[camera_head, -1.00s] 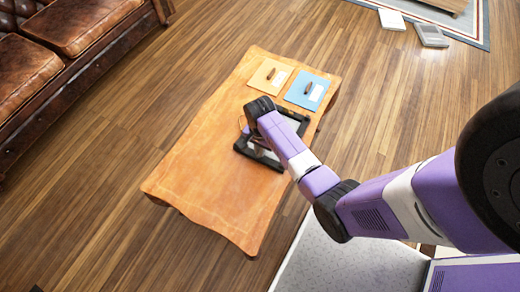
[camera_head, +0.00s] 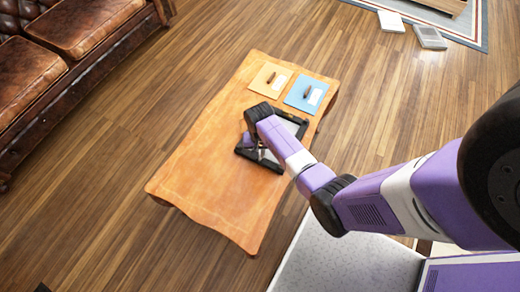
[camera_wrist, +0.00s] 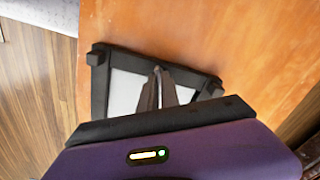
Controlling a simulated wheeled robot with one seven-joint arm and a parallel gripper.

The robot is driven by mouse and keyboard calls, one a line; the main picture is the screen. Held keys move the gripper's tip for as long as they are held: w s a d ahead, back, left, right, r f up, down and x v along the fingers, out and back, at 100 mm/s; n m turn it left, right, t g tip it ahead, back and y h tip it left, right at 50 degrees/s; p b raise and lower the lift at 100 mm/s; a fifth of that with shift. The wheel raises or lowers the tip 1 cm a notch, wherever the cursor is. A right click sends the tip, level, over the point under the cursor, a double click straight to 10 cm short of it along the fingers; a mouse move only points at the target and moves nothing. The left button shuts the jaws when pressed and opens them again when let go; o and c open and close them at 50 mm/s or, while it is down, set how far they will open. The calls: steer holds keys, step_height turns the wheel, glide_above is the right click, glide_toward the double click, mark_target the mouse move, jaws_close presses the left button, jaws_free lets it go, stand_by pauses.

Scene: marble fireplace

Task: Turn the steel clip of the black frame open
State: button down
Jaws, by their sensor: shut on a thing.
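The black frame (camera_head: 243,153) lies on the wooden table, partly under my arm in the head view. In the wrist view the black frame (camera_wrist: 100,85) shows a black border around a pale panel. My gripper (camera_wrist: 158,72) reaches down over the frame, its two dark fingers close together near the frame's far edge. In the head view my gripper (camera_head: 256,146) is mostly hidden by my arm. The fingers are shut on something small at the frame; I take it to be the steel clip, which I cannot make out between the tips.
The wooden table (camera_head: 215,190) has free room at its near left. An orange folder (camera_head: 266,73) and a blue folder (camera_head: 300,85), each with a dark item on it, lie at the far end. A brown leather sofa (camera_head: 70,55) stands at the left.

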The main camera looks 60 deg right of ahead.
steer(key=n+p, duration=0.2)
steer(key=n, duration=0.4)
steer(key=shift+w+r+n, duration=0.1)
steer(key=shift+n, duration=0.2)
steer(key=n+p, duration=0.1)
steer(key=n, duration=0.4)
steer(key=shift+a, duration=0.15)
steer(key=shift+n, duration=0.4)
steer(key=c, duration=1.6)
jaws_free()
step_height(320, 180, up, 8)
steer(key=shift+f+p, duration=0.15)
steer(key=shift+p, duration=0.7)
